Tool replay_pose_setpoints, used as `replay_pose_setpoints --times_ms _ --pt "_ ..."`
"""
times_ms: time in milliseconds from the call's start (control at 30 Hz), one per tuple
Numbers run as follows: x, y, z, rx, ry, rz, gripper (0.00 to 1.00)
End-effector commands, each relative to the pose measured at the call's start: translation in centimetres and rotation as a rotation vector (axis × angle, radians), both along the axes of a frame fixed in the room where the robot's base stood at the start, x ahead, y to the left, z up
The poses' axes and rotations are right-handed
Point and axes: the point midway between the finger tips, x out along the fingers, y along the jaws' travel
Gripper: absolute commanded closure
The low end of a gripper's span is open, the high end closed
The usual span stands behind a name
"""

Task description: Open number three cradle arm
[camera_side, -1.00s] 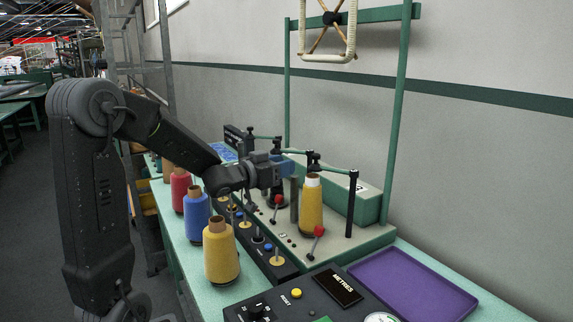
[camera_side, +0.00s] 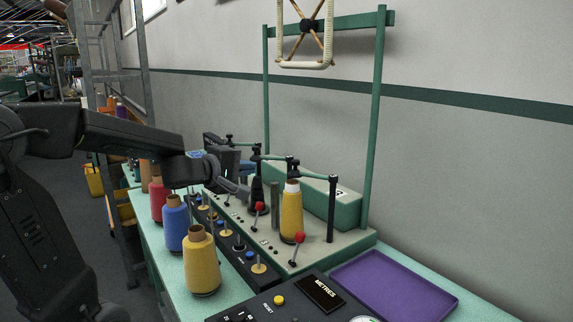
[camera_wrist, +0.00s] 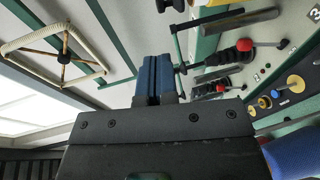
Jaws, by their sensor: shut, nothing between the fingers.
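The winder (camera_side: 345,243) carries green cradle arms with black joints; one arm (camera_side: 311,173) reaches above a yellow cone (camera_side: 291,212) toward a black post (camera_side: 332,208). Another arm (camera_side: 272,158) lies farther back. Red-knobbed levers stand in front, one near (camera_side: 299,238) and one farther back (camera_side: 259,207). My gripper (camera_side: 238,188) is at the winder's left, near the rear lever and a dark spindle; contact is unclear. In the wrist view its blue fingers (camera_wrist: 153,68) are together and empty. A "3" label (camera_wrist: 314,12) shows at the top right there.
Yellow (camera_side: 201,262), blue (camera_side: 174,222) and red (camera_side: 158,197) cones line the bench's left side. A control box (camera_side: 290,299) and an empty purple tray (camera_side: 392,281) are in front. A white-wrapped reel (camera_side: 305,63) hangs above, on a green frame.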

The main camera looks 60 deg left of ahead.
Motion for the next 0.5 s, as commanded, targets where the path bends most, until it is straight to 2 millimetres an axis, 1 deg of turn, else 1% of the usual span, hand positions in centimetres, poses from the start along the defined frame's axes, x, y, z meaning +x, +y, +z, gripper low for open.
replay_pose_setpoints --times_ms 133,233,367,500 --pt "0.6 0.1 -0.1 -0.024 -0.002 0.006 1.0" --pt "1.7 0.3 -0.4 -0.024 -0.001 0.005 1.0" --pt "3.9 0.8 -0.8 -0.023 0.001 0.004 1.0" --pt "6.5 1.3 -1.4 -0.023 0.001 0.004 1.0"
